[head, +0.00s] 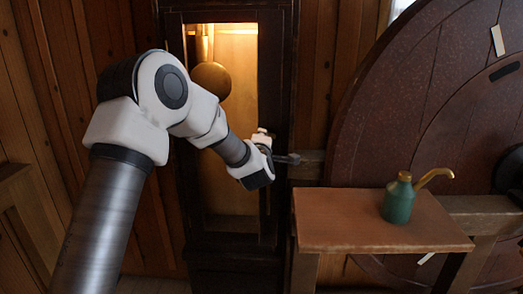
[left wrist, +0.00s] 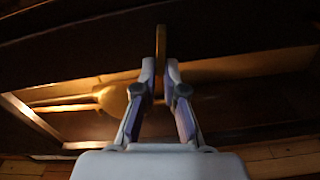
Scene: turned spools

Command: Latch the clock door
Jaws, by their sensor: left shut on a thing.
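The tall dark clock case (head: 276,60) stands upright at the centre, with a lit opening in its door (head: 266,215). A round brass pendulum bob (head: 211,80) shows inside; it also shows in the left wrist view (left wrist: 112,101). My left gripper (head: 292,159) is at the right side of the door. In the left wrist view its fingers (left wrist: 160,82) are shut on a narrow brass-coloured latch (left wrist: 161,42). The arm and gripper hide the latch in the head view. I cannot tell whether the door is fully closed. My right gripper is not in view.
A small wooden table (head: 345,230) stands right of the clock, with a green oil can (head: 398,202) on it. A large dark wooden wheel (head: 400,110) is behind it. Plank walls (head: 330,50) flank the clock.

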